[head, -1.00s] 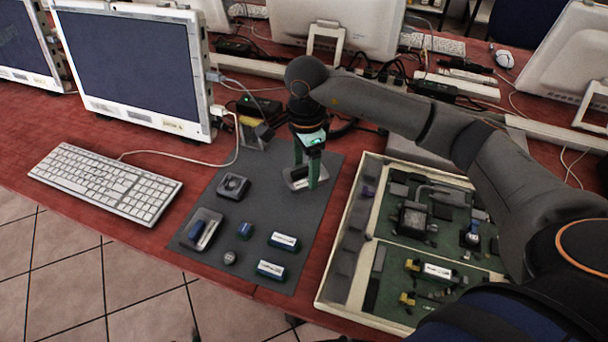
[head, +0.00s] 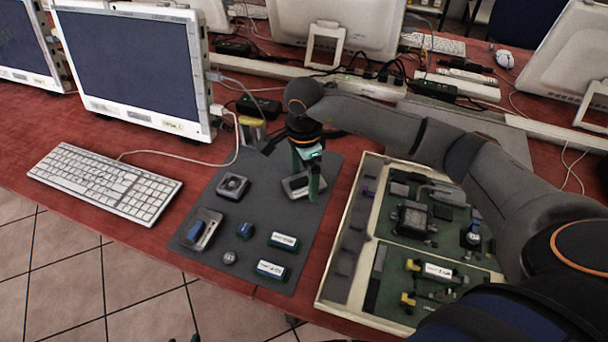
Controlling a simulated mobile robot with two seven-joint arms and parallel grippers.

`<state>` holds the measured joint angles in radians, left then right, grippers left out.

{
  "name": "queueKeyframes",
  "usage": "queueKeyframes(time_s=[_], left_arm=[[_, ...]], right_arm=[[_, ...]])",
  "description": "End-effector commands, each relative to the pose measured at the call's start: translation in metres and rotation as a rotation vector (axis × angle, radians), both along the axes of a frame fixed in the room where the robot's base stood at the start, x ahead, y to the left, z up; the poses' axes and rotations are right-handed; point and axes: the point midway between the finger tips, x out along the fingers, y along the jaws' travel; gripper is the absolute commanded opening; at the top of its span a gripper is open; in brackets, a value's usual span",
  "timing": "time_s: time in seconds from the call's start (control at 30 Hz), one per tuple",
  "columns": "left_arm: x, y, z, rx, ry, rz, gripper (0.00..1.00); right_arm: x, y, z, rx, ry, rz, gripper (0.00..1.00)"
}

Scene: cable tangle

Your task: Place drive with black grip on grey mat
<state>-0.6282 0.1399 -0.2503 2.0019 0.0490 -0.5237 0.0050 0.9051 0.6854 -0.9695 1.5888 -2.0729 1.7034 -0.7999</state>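The grey mat (head: 262,208) lies on the red table. My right gripper (head: 304,184) points down over its far right part, its green fingers apart around a grey tray-like holder (head: 291,190) with a dark middle. I cannot tell whether a drive with a black grip is in that holder. Two dark drives with white labels lie at the mat's near right: one (head: 284,241) and a nearer one (head: 271,269). A grey holder with a blue piece (head: 200,230) lies at the left of the mat. My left gripper is not in view.
A grey square part (head: 232,185), a small blue block (head: 244,230) and a small round grey part (head: 229,258) also lie on the mat. A pale-walled crate (head: 341,225) of parts stands right of it. A keyboard (head: 105,182) lies left and a monitor (head: 140,62) stands behind.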

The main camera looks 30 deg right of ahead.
Motion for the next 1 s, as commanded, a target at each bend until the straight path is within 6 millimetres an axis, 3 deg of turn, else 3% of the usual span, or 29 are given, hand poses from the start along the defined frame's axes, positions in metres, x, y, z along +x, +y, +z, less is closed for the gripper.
queueKeyframes(time_s=[0.37, 0.8, 1.0], left_arm=[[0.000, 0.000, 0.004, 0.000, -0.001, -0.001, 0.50], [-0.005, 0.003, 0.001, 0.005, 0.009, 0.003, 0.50], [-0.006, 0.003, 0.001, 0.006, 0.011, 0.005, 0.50]], right_arm=[[0.001, 0.000, 0.010, 0.000, -0.002, 0.000, 1.00], [0.001, 0.000, 0.099, 0.001, -0.004, 0.000, 1.00], [0.000, 0.000, 0.120, 0.000, -0.002, -0.001, 1.00]])
